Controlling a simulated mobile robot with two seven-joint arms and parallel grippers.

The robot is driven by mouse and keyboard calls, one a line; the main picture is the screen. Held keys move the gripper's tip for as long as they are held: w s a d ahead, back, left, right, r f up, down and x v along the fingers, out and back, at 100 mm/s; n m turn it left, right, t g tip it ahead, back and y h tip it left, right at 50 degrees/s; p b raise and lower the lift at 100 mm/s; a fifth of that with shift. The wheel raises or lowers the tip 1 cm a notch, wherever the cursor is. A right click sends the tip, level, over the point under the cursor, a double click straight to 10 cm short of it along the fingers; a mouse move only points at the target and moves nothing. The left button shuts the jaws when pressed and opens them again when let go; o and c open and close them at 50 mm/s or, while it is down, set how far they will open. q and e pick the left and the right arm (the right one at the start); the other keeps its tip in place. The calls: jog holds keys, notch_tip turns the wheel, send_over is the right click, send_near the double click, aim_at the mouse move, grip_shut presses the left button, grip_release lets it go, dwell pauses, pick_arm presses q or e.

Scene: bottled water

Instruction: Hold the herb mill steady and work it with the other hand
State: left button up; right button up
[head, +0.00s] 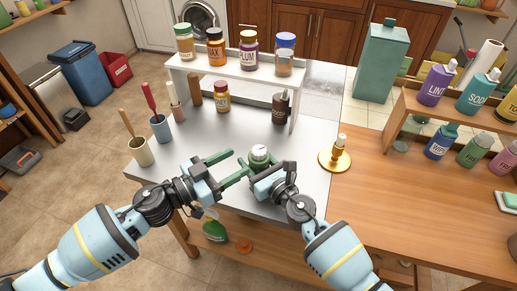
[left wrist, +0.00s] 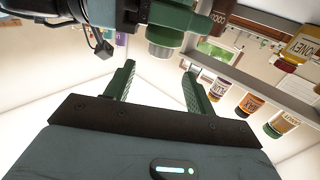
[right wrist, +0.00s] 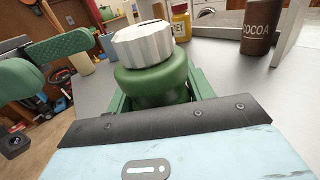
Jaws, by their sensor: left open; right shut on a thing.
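The herb mill (head: 259,157) has a green body and a ridged silver cap and stands upright on the grey table. My right gripper (head: 259,167) is shut on its green body. In the right wrist view the body (right wrist: 155,82) sits between the fingers, with the cap (right wrist: 142,45) clear above them. My left gripper (head: 239,159) is open and empty, just left of the mill, its fingers pointing toward it. In the left wrist view the cap (left wrist: 163,48) shows beyond the open fingertips (left wrist: 158,70), apart from them. A left finger (right wrist: 55,48) also shows in the right wrist view.
A white shelf (head: 235,78) with several labelled jars stands behind. A cocoa bottle (head: 281,107) and a small jar (head: 222,97) are under it. Utensil cups (head: 140,151) stand at left.

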aim_at(260, 150)
pick_arm(q)
jog(key=x, duration=0.8)
jog(key=shift+d, duration=0.15)
jog(key=shift+c, duration=0.3)
jog(key=c, duration=0.9)
jog(key=shift+n+t+y, duration=0.3)
jog(key=shift+t, duration=0.1)
jog(key=n+t+y, duration=0.3)
jog(key=shift+d, duration=0.15)
jog(key=shift+r+n+t+y, duration=0.15)
jog(key=shift+n+t+y, duration=0.95)
jog(key=shift+y, duration=1)
